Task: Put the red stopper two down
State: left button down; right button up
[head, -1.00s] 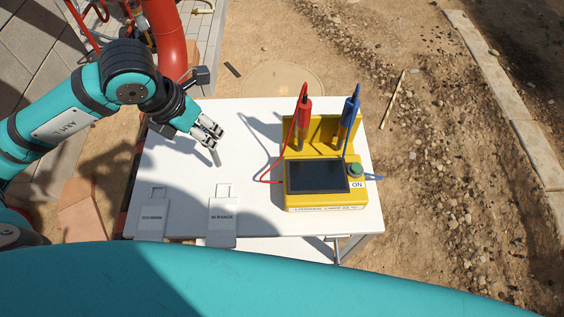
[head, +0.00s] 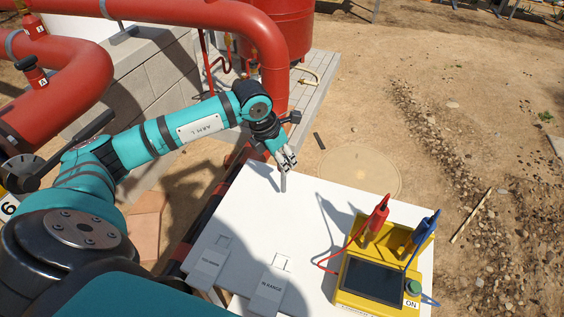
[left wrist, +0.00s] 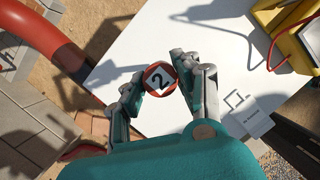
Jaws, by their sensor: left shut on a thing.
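The red stopper two (left wrist: 160,79) shows in the left wrist view as a round red rim around a white face with a black 2. My left gripper (head: 287,162) is shut on it, with one finger on each side. In the head view the gripper hides most of the stopper, and a short grey piece (head: 283,184) points down below the fingers. Gripper and stopper are over the back left part of the white table (head: 255,215). I cannot tell whether the stopper touches the tabletop. My right gripper is not in view.
A yellow tester (head: 372,280) with a red probe (head: 376,217) and a blue probe (head: 424,230) stands at the table's right. Two grey label plates, one reading IN RANGE (head: 269,291), lie at the front. Red pipes (head: 190,12) run behind on the left. The table's middle is clear.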

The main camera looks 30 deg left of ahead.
aim_at(283, 176)
pick_arm(q)
jog(key=shift+w+a+f+p, duration=0.2)
jog(key=shift+f+p, duration=0.25)
jog(key=shift+f, duration=0.2)
jog(key=shift+w+a+f+p, duration=0.15)
jog(key=shift+f+p, duration=0.25)
jog(key=shift+f, duration=0.8)
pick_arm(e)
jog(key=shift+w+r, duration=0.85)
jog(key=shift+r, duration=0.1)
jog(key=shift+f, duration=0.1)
pick_arm(q)
jog(key=c, duration=1.4)
grip_release()
jog(key=shift+f, duration=0.15)
jog(key=o, duration=0.5)
jog(key=shift+c, duration=0.2)
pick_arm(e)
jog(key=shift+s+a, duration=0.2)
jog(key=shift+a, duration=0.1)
